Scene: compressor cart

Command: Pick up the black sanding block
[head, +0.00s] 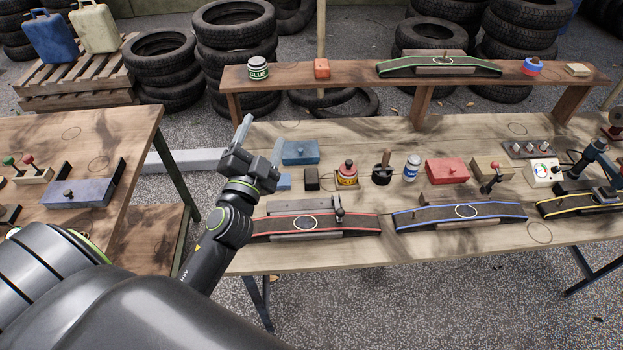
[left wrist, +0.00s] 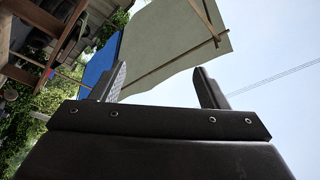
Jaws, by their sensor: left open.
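In the left wrist view the two fingers (left wrist: 160,85) stand wide apart against sky and an awning, and the block does not show there. My right gripper is not in view.
A raised shelf (head: 340,78) spans the back. A second table (head: 115,135) stands at left.

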